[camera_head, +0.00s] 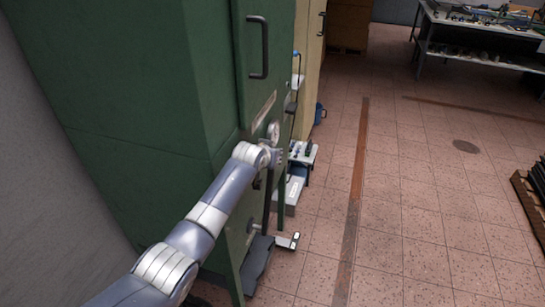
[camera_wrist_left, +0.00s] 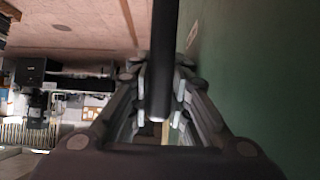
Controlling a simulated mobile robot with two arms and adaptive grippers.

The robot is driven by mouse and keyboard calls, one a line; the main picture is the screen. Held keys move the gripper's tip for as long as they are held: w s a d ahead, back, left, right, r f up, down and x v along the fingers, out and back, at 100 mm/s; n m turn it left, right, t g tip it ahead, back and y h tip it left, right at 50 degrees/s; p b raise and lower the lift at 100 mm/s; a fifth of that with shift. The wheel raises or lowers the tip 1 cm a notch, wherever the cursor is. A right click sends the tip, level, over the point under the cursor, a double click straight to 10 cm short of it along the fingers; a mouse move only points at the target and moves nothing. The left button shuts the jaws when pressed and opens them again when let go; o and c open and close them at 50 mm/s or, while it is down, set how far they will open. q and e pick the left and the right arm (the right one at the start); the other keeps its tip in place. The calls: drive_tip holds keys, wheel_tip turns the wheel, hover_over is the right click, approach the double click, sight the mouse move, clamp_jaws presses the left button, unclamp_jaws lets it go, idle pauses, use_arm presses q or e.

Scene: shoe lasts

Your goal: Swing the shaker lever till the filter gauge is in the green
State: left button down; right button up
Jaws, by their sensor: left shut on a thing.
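The green filter cabinet (camera_head: 130,90) fills the left of the head view. A dark bar, the shaker lever (camera_head: 268,208), runs down its front below my left gripper (camera_head: 272,158). In the left wrist view the lever (camera_wrist_left: 163,50) is a dark rod with a pale end, running between the fingers of my left gripper (camera_wrist_left: 160,95). The fingers are shut on it. A small round pale dial, seemingly the filter gauge (camera_head: 273,131), sits just above the gripper on the cabinet front. Its needle and colours are too small to read. My right gripper is out of view.
A dark handle (camera_head: 265,47) sticks out from the upper cabinet front. A dark tray-like part (camera_head: 257,262) is low at its foot. A workbench (camera_head: 480,35) stands at the back right and a pallet (camera_head: 530,205) at the right edge. The tiled floor between is open.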

use_arm(q)
drive_tip(key=c, duration=1.8)
unclamp_jaws()
drive_tip(key=o, duration=0.3)
drive_tip(key=shift+w+d, duration=0.1)
drive_tip(key=shift+w, duration=0.05)
drive_tip(key=shift+w+f, duration=0.15)
drive_tip(key=shift+f, duration=0.05)
drive_tip(key=shift+r, duration=0.1)
drive_tip(key=shift+v, duration=6)
